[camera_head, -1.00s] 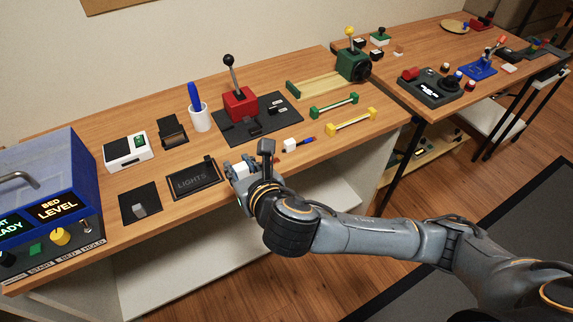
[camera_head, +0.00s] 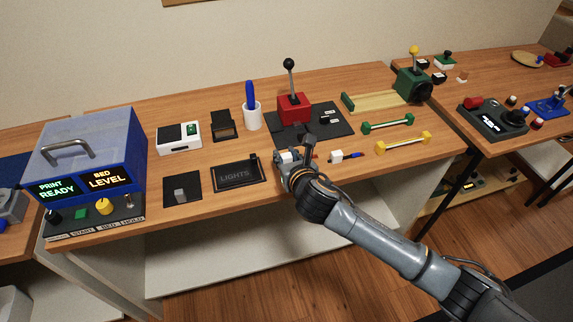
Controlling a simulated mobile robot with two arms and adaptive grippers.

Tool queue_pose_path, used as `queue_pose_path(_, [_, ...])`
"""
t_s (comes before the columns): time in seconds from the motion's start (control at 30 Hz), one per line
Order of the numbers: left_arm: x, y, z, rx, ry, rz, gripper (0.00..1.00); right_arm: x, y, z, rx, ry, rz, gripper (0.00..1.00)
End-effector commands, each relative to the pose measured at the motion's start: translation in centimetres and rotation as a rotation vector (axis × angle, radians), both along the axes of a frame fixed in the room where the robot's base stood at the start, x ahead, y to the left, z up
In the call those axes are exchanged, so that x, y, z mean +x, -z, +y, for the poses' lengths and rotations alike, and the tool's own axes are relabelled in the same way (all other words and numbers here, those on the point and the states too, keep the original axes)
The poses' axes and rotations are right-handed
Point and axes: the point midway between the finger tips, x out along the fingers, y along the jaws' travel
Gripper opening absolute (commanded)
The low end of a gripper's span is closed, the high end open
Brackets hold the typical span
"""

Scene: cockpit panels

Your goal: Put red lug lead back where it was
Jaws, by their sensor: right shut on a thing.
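My right gripper (camera_head: 287,158) is at the front part of the wooden bench, right of the LIGHTS panel. It is shut on a small white block, which I take to be the red lug lead (camera_head: 286,156); a bit of red shows just right of the fingers. The fingers and wrist hide most of it, and I cannot tell whether it touches the bench. A second white block (camera_head: 336,156) with a blue end lies on the bench just to the right, apart from the gripper. My left gripper is not in view.
The LIGHTS panel (camera_head: 235,176) lies left of the gripper. Behind it, a red lever box (camera_head: 293,107) stands on a dark plate (camera_head: 338,125). Green (camera_head: 388,125) and yellow (camera_head: 403,142) handles lie to the right. A blue printer-like box (camera_head: 90,140) stands at the left.

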Motion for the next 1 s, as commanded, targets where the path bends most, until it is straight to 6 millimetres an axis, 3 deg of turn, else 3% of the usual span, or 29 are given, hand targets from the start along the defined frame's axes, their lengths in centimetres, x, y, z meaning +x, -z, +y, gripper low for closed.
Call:
queue_pose_path(0.27, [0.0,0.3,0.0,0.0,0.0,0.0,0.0,0.5,3.5,0.0,0.001,0.001,0.003,0.0])
queue_pose_path(0.67, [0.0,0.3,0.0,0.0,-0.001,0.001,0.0,0.5,4.0,-0.1,-0.002,0.001,0.001,0.0])
queue_pose_path(0.7, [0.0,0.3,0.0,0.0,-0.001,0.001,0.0,0.5,4.0,-0.1,-0.002,0.001,0.001,0.31])
queue_pose_path(0.8, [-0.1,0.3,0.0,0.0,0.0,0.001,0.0,0.5,4.0,-0.1,-0.002,0.001,0.001,0.49])
queue_pose_path(1.0, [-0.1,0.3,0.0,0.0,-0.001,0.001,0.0,0.5,4.0,-0.1,-0.002,0.001,0.001,0.49])
